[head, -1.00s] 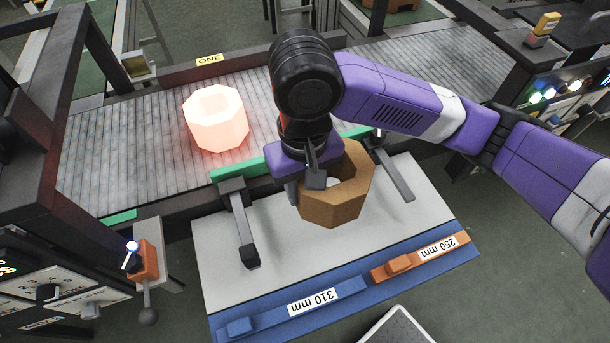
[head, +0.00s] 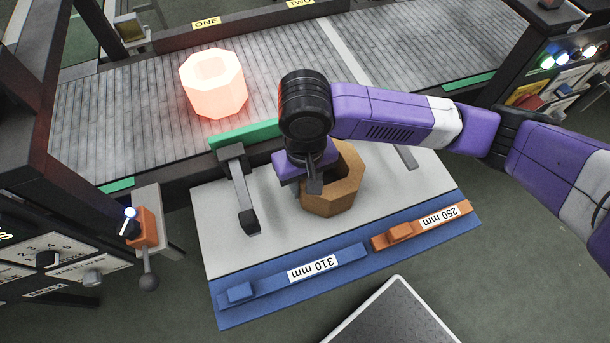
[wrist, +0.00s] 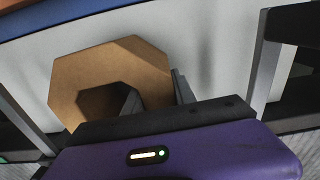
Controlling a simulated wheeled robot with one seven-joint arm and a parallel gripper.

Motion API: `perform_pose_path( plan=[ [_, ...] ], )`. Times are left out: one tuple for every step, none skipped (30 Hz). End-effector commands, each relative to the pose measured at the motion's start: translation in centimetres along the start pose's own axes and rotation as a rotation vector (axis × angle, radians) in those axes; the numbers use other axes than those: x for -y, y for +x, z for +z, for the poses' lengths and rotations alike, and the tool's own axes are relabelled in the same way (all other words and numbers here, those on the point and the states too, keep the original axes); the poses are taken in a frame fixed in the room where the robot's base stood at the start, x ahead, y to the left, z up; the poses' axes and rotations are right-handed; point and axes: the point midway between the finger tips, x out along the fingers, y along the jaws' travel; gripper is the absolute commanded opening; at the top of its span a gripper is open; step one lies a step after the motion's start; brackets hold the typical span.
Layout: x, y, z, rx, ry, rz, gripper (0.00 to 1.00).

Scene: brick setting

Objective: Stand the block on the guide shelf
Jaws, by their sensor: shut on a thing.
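A tan octagonal hollow block (head: 341,198) is over the pale shelf (head: 285,215) in the head view, its opening facing up. My gripper (head: 314,180) is shut on the block's left wall, one dark finger showing outside it. In the wrist view the block (wrist: 85,72) fills the left middle, with a finger (wrist: 181,88) at its right side and the opening partly hidden by my gripper body. I cannot tell whether the block's underside touches the shelf.
A glowing octagonal block (head: 222,98) sits on the slatted conveyor (head: 120,130) behind. A green strip (head: 245,134) edges the conveyor. A blue 310 mm bar (head: 345,258) and an orange 250 mm bar (head: 410,232) lie along the shelf's front. A lever box (head: 146,229) stands left.

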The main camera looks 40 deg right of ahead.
Motion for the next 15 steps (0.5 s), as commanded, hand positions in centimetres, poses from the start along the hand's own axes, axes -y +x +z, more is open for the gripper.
perform_pose_path(
  plan=[
    [-0.08,0.10,-0.09,-0.003,0.001,0.001,0.00],
    [-0.08,0.14,-0.10,-0.003,0.001,0.001,0.00],
    [-0.07,0.13,-0.10,-0.004,0.001,0.000,0.00],
    [-0.06,0.11,-0.10,-0.004,0.000,0.000,0.00],
    [-0.06,0.10,-0.10,-0.004,0.000,0.000,0.00],
    [-0.06,0.10,-0.10,-0.004,0.000,0.000,0.00],
    [-0.05,0.10,-0.10,-0.004,0.000,0.000,0.00],
    [-0.05,0.10,-0.10,-0.004,0.000,0.000,0.00],
    [-0.05,0.15,-0.09,-0.003,0.000,0.000,0.00],
    [-0.04,0.22,-0.09,-0.003,0.000,0.000,0.00],
    [-0.04,0.30,-0.09,-0.003,0.000,0.000,0.00],
    [-0.04,0.41,-0.08,-0.003,0.000,0.000,0.00],
    [-0.02,0.54,-0.03,-0.001,0.000,0.000,0.34],
    [-0.02,0.49,-0.04,-0.002,0.000,0.000,0.40],
    [-0.02,0.48,-0.04,-0.002,0.000,0.000,0.47]
  ],
)
